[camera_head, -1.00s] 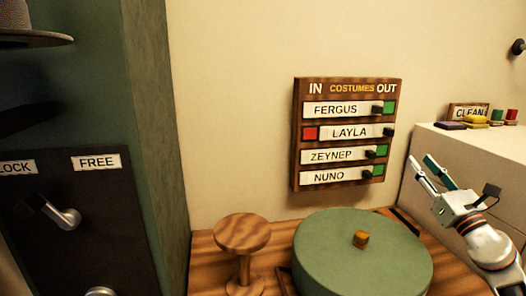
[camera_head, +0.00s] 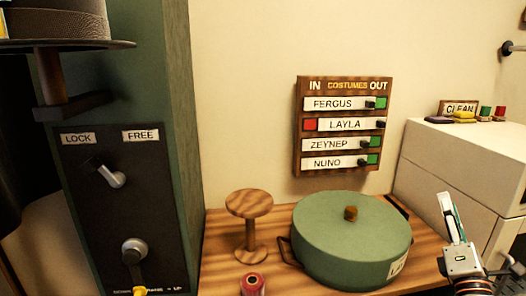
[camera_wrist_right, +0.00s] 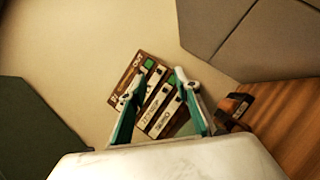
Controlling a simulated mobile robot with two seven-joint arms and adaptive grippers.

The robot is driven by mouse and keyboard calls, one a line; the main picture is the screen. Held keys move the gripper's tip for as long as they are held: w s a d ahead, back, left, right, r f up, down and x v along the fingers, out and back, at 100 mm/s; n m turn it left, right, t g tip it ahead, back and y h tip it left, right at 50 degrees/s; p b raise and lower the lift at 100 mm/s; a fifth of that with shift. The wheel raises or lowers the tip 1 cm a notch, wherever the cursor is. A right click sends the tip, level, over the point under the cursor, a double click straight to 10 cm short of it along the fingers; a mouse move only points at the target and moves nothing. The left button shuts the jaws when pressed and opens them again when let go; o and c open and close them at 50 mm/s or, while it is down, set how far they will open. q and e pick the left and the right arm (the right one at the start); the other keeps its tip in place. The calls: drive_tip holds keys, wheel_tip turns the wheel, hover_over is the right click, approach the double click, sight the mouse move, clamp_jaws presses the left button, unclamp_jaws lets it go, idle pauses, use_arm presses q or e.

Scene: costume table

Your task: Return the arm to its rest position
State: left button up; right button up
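My right gripper (camera_head: 446,200) is at the right of the head view, its fingers pointing up, in front of the white cabinet and right of the green round box. It holds nothing. In the right wrist view its two fingers (camera_wrist_right: 159,77) stand apart with a gap between them. The costumes board (camera_head: 345,125) on the wall shows behind that gap, well beyond the fingertips. My left gripper is in neither view.
A green round box (camera_head: 352,238) with a knobbed lid and a wooden stand (camera_head: 249,205) are on the wooden table (camera_head: 222,262). A red spool-like item (camera_head: 252,285) is at the front edge. A dark lever panel (camera_head: 122,200) is at left, a white cabinet (camera_head: 450,160) at right.

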drive_tip(key=s+f+m+g+h, duration=0.2)
drive_tip(key=s+f+m+g, duration=0.3)
drive_tip(key=f, duration=0.4)
drive_tip(key=s+f+m+g+h, duration=0.1)
drive_tip(key=s+f+m+g, duration=0.3)
drive_tip(key=s+f+m, duration=0.4)
drive_tip(key=s+a+f+m+g+y, duration=0.2)
drive_tip(key=s+a+f+g, duration=0.15)
drive_tip(key=s+f, duration=0.35)
drive_tip(key=s+a+f+m+g+y, duration=0.1)
drive_tip(key=s+a+f+g+y, duration=0.15)
drive_tip(key=s+a+f, duration=0.4)
drive_tip(key=a+f+m+t+y, duration=0.2)
drive_tip(key=a+f+y, duration=0.4)
drive_tip(key=a+f, duration=0.8)
drive_tip(key=shift+a+f+m+t, duration=0.35)
drive_tip(key=shift+f+m+t, duration=0.05)
drive_tip(key=shift+t, duration=0.1)
drive_tip(key=shift+w, duration=0.1)
